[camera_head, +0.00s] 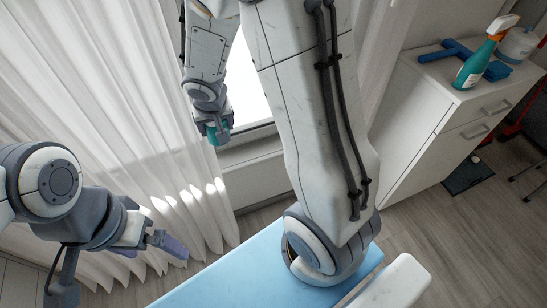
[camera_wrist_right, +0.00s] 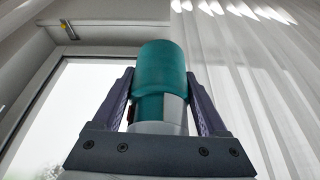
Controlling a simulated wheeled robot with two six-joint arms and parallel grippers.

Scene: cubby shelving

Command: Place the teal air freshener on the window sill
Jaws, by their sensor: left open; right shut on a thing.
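The teal air freshener (camera_wrist_right: 163,68) has a rounded teal top and a pale lower band. My right gripper (camera_wrist_right: 160,76) is shut on it, with one finger on each side. In the head view, the right gripper (camera_head: 216,128) hangs beside the curtain, in front of the window, and a small teal part of the air freshener (camera_head: 217,136) shows there. The window sill (camera_head: 252,134) lies just right of it, partly hidden by my arm. I cannot tell whether the air freshener touches the sill. My left gripper (camera_head: 168,243) is open and empty at the lower left.
A white curtain (camera_head: 110,110) hangs left of the window. A light blue padded surface (camera_head: 250,284) is at the bottom. A white cabinet (camera_head: 428,120) at right carries a spray bottle (camera_head: 478,62), a blue tool (camera_head: 445,51) and a white container (camera_head: 519,44).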

